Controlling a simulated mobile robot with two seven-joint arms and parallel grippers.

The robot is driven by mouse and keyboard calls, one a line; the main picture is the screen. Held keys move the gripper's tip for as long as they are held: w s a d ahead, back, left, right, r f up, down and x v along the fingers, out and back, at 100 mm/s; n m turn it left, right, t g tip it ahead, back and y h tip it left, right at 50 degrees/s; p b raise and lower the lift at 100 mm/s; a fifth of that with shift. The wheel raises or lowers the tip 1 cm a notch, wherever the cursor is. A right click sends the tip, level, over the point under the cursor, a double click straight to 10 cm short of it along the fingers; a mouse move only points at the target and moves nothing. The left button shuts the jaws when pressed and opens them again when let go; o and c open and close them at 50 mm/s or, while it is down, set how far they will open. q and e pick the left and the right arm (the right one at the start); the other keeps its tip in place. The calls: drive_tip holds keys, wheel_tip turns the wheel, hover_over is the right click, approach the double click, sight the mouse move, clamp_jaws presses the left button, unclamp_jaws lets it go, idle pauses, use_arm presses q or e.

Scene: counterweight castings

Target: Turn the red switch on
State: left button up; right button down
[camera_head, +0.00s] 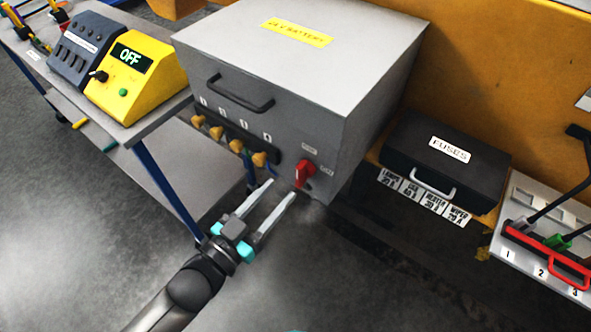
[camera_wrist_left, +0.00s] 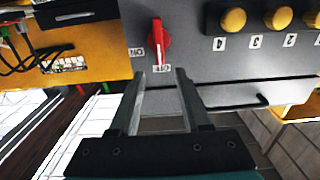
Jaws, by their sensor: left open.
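The red switch (camera_head: 303,174) is a rotary knob on the lower right of the grey box's front face. My right gripper is not in view.
The grey box (camera_head: 350,105) carries several yellow knobs (camera_head: 236,146) left of the switch and a dark handle (camera_head: 241,96). A yellow console (camera_head: 134,78) reading OFF stands at left. A black FUSES case (camera_head: 445,160) lies at right. Floor below the gripper is clear.

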sight(298, 172)
use_arm(q)
drive_tip(key=x, duration=0.7)
clamp_jaws()
idle(0.3)
drive_tip(key=shift+s, duration=0.1)
